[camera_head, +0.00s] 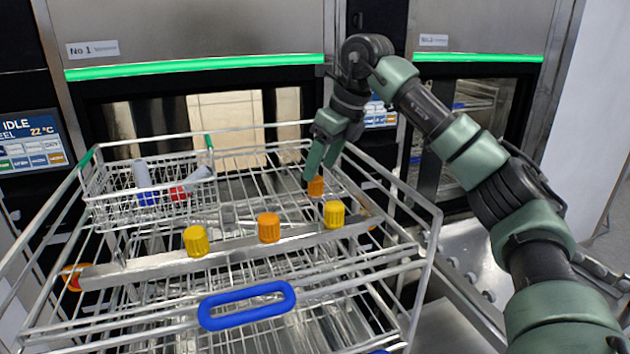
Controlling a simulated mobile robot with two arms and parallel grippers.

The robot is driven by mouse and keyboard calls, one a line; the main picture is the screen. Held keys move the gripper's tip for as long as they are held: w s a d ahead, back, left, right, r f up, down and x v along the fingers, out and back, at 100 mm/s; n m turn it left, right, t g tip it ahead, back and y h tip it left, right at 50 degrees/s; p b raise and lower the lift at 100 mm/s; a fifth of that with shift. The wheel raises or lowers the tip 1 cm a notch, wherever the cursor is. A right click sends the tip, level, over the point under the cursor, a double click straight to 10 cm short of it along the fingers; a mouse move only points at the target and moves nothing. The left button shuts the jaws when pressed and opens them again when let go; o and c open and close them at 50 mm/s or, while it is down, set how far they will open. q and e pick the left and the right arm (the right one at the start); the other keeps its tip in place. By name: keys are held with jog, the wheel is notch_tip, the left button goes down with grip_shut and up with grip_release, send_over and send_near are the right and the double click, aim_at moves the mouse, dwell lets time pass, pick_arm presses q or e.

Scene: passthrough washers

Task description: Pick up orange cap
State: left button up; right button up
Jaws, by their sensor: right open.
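An orange cap (316,186) is at the back right of the wire rack (160,263). My right gripper (319,168) is open and points down just above and behind this cap. One finger reaches down beside the cap's left edge; whether it touches the cap I cannot tell. A second orange cap (268,227) sits nearer, on the metal bar across the middle of the rack. My left gripper is not in view.
Yellow caps stand on the bar left (196,241) and right (334,214) of the nearer orange cap. A small wire basket (107,206) holds blue- and red-capped items. A blue handle (246,304) is at the front. Washers with green light strips (190,66) stand behind.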

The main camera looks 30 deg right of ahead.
jog(key=p+x, duration=0.1)
jog(key=x, duration=0.2)
jog(key=shift+s+f, duration=0.1)
jog(key=shift+f, duration=0.25)
jog(key=shift+a+f, duration=0.1)
jog(key=shift+f, duration=0.2)
jog(key=shift+c, duration=1.2)
grip_shut()
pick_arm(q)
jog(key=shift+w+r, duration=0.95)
pick_arm(e)
jog(key=shift+r, duration=0.15)
notch_tip(320, 180, up, 10)
jog(key=shift+f+b, duration=0.2)
jog(key=shift+b, duration=0.6)
pick_arm(q)
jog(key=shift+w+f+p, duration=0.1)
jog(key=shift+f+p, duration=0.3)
jog(key=shift+p, duration=0.15)
pick_arm(e)
notch_tip(320, 180, up, 10)
send_over(317, 177)
jog(key=shift+a+r, duration=0.1)
